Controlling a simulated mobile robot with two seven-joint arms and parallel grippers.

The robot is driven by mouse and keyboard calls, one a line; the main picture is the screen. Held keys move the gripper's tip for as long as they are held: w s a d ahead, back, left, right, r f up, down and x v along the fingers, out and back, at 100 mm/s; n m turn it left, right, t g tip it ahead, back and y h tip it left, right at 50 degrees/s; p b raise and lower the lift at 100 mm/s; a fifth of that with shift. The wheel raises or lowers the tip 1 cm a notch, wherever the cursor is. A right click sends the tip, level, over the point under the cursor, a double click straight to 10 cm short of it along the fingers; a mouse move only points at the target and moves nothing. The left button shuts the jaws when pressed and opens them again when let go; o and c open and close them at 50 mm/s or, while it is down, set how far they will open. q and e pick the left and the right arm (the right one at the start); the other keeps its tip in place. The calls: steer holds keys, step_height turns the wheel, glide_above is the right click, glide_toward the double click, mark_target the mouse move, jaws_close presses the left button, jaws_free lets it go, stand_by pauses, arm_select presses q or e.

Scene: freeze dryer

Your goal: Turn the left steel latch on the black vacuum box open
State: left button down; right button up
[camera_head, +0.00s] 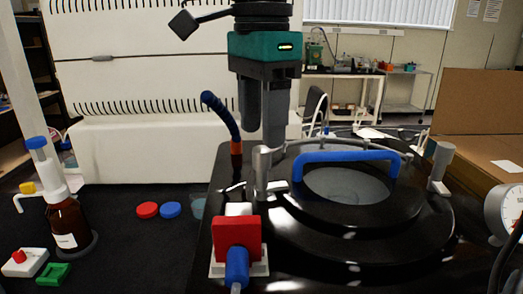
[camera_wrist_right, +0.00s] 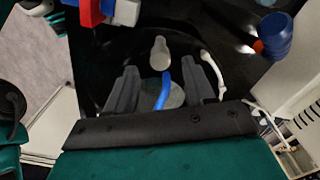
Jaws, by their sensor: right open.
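The black vacuum box (camera_head: 350,272) has a round lid with a blue arched handle (camera_head: 345,156). The left steel latch (camera_head: 262,168) stands upright at the left of the lid; the right steel latch (camera_head: 440,165) is at the other side. My right gripper (camera_head: 266,142) points down from above, its fingers just above or beside the left latch; contact cannot be told. In the right wrist view its two dark fingers (camera_wrist_right: 160,68) are apart, with a steel latch (camera_wrist_right: 160,50) showing between and beyond them. The blue handle (camera_wrist_right: 163,90) also shows there. My left gripper is not in view.
A red and blue valve piece (camera_head: 237,238) stands at the box's front left. A blue and orange tube (camera_head: 222,125) rises behind the latch. A gauge (camera_head: 503,212) is at the right. A brown bottle (camera_head: 67,222) and small caps (camera_head: 148,210) are on the left.

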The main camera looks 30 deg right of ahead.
step_height(320, 180, down, 4)
steer(key=shift+f, duration=0.1)
steer(key=shift+c, duration=0.3)
jaws_close()
stand_by(0.3)
